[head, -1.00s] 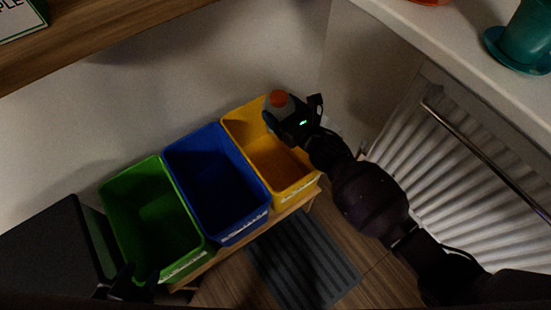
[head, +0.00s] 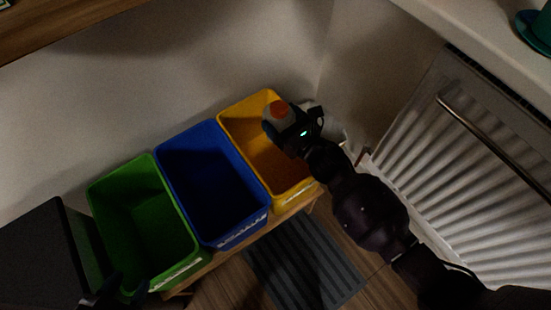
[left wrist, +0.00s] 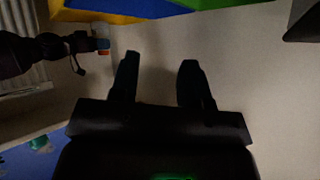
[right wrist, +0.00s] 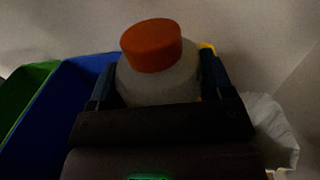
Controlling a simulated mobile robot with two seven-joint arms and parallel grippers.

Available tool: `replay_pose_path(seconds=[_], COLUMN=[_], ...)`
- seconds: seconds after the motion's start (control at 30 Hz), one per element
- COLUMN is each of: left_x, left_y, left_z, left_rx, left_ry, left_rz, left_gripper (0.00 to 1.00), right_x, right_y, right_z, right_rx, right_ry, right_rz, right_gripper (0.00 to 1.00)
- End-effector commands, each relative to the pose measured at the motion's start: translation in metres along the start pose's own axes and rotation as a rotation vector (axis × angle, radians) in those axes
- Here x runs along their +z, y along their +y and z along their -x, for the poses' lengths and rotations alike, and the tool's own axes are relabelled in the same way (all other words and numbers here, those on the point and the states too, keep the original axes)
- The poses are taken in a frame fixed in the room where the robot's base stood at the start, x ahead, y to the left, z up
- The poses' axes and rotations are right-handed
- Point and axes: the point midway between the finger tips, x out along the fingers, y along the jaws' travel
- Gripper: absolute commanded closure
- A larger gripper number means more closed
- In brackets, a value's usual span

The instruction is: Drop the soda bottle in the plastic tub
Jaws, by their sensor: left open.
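The soda bottle (head: 270,125), pale with an orange cap, is held by my right gripper (head: 289,128) over the yellow tub (head: 229,115) at its back part. In the right wrist view the bottle (right wrist: 158,82) sits between the two fingers, cap towards the camera's far side. The yellow tub stands at the right end of a row, beside a blue tub (head: 205,195) and a green tub (head: 140,215). The tub labels are too small to read. My left gripper (head: 115,292) is low at the front of the green tub; in the left wrist view it (left wrist: 160,75) is open and empty.
The tubs stand on a low wooden stand against the wall. A ribbed dark mat (head: 305,260) lies on the floor in front. A white counter (head: 480,45) and a radiator (head: 450,180) are at the right. A dark box (head: 45,250) stands left of the green tub. A pale crumpled bag-like thing (right wrist: 272,130) is beside the yellow tub.

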Motion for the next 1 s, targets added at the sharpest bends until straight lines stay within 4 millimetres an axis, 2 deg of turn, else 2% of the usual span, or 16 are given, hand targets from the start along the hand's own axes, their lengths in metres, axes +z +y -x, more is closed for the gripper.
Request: replay_pose_path(seconds=[0.03,0.17,0.4,0.53,0.67,1.0], left_x=[0.000,0.000,0.000,-0.001,-0.003,-0.004], left_y=[0.000,0.000,0.000,0.000,-0.001,0.001], left_z=[0.000,0.000,0.000,0.000,0.001,0.002], left_rx=[0.000,0.000,0.000,-0.001,-0.002,0.006], left_ry=[-0.001,-0.001,-0.002,-0.001,-0.006,-0.047], left_rz=[0.000,0.000,0.000,-0.002,-0.007,-0.021], left_gripper=[0.57,0.57,0.57,0.57,0.57,0.57], right_x=[0.000,0.000,-0.001,0.000,0.002,0.002], right_y=[0.000,0.000,0.000,0.000,0.000,0.000], right_z=[0.000,0.000,0.001,0.009,0.025,0.082], right_rx=[0.000,0.000,0.000,0.000,-0.001,-0.001], right_ry=[0.000,0.000,0.001,0.001,0.000,0.000], right_rz=[0.000,0.000,0.000,0.001,0.001,0.002], right_gripper=[0.18,0.00,0.00,0.00,0.00,0.00])
